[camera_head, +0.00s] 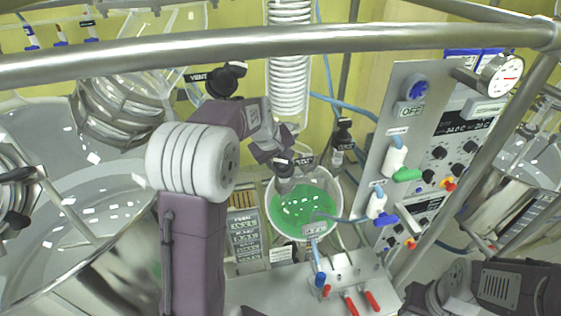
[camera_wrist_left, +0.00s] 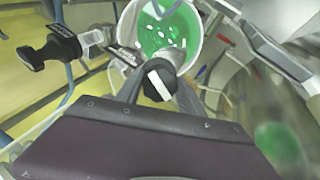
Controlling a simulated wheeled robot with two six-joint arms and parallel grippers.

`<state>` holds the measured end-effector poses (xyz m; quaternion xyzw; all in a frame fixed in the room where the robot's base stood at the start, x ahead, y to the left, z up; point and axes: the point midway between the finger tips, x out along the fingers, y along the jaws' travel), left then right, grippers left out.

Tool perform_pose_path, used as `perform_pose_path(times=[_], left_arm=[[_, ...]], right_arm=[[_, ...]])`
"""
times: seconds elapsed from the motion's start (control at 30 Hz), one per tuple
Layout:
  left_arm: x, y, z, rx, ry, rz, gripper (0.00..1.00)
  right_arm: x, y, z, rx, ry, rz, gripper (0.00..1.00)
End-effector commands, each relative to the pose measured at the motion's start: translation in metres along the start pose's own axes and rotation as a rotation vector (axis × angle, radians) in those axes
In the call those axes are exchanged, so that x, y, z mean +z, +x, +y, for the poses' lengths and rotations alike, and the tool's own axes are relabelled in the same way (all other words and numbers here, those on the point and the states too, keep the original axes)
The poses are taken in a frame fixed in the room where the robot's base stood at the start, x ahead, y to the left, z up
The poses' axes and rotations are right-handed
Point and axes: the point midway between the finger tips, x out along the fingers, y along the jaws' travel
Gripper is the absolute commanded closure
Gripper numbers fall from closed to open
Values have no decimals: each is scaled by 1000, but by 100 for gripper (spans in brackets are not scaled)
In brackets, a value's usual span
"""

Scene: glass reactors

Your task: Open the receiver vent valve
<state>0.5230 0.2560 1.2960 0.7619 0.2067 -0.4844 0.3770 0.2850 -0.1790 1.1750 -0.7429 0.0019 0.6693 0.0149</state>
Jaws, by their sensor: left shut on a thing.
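My left gripper (camera_head: 276,158) is shut on a black valve knob with a white stripe (camera_wrist_left: 158,84), just above the receiver vessel. In the head view the fingers mostly hide this knob. A small dark label (camera_head: 304,160) sits beside it, too small to read. The receiver (camera_head: 331,182) is a round clear vessel holding green liquid, and it also shows at the top of the left wrist view (camera_wrist_left: 143,18). The white stripe lies diagonally in the wrist view; I cannot tell whether the valve is open. My right gripper is out of view; only part of that arm shows at the lower right.
A black knob (camera_head: 225,80) with a VENT label (camera_head: 198,77) is at upper left. Another black-capped fitting (camera_head: 343,134) stands right of the receiver. A metal rail (camera_head: 300,40) crosses the top. The control panel (camera_head: 403,115) stands at right, with a red-handled manifold (camera_head: 340,275) below.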

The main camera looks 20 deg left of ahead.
Motion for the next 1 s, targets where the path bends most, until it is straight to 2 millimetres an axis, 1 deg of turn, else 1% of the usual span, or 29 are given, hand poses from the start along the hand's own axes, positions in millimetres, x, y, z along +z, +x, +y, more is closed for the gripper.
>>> perform_pose_path(times=[0.03, 0.47, 0.5, 0.53, 0.57, 0.87, 0.93, 1.0], left_arm=[[4, 3, -3, -8, -6, -12, 96], [4, 3, -3, -7, -11, -11, 96], [3, 3, -3, -7, -10, -11, 44], [3, 3, -3, -6, -10, -10, 36], [3, 3, -3, -5, -10, -9, 33], [1, -1, -1, 0, -10, -2, 33], [0, -8, -1, 1, -9, -1, 33], [0, -22, -1, 3, -9, 1, 33]], right_arm=[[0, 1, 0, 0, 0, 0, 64], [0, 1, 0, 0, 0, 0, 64], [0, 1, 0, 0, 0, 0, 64], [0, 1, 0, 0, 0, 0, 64], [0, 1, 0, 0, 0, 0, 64], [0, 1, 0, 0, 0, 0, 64], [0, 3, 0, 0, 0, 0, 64], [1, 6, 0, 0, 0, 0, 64]])
